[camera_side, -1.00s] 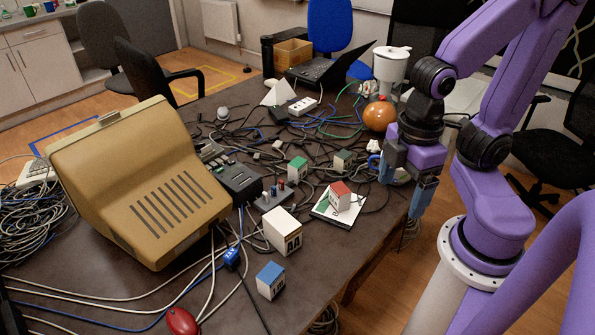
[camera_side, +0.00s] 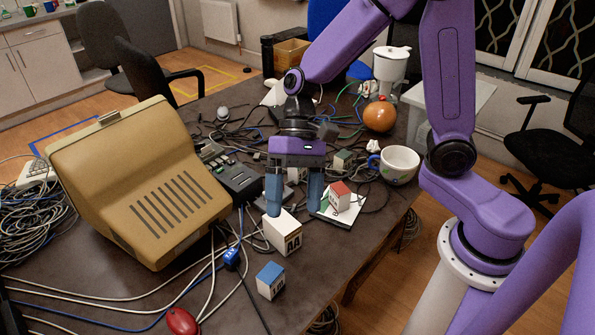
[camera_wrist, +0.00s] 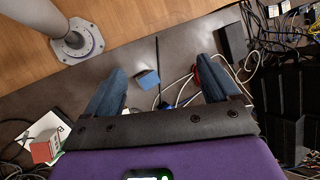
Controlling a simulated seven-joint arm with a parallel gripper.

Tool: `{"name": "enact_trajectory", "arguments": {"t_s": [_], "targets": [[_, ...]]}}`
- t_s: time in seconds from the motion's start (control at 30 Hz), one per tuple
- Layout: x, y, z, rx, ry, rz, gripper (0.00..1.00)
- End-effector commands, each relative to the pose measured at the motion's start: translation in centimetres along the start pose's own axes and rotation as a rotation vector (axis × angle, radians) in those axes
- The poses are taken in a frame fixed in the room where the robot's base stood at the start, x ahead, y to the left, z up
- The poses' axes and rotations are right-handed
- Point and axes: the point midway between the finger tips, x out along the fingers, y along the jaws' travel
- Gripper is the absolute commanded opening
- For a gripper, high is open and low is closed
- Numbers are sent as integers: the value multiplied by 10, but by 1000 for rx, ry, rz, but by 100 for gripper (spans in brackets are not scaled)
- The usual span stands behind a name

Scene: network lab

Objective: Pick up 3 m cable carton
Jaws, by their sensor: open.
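Several small cartons with coloured tops stand on the table; I cannot read which is marked 3 m. A white-topped carton (camera_side: 283,233) with large dark letters like "AA" stands just below my gripper (camera_side: 294,203) in the side view. A blue-topped carton (camera_side: 270,280) stands nearer the front; it also shows in the wrist view (camera_wrist: 147,79), between my fingers (camera_wrist: 164,70). A red-topped carton (camera_side: 340,196) stands on a white booklet (camera_side: 330,214), right of my gripper. A grey-green-topped carton (camera_side: 343,160) stands behind. My gripper is open, pointing down and empty.
A tan monitor housing (camera_side: 140,185) stands left. A black box (camera_side: 240,181) and tangled cables lie behind the cartons. A white cup (camera_side: 399,164) and orange ball (camera_side: 379,116) are right. A red mouse (camera_side: 181,321) lies in front. A blue plug (camera_side: 232,257) lies by the white-topped carton.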

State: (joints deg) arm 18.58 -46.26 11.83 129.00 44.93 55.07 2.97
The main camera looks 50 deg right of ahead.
Motion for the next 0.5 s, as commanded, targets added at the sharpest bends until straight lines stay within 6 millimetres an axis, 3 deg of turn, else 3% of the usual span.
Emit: {"name": "enact_trajectory", "arguments": {"t_s": [0.2, 0.5], "targets": [[-4, -23, -55, 274, 6, -188, 88], [-19, -34, -135, 632, 35, -471, 88]]}}
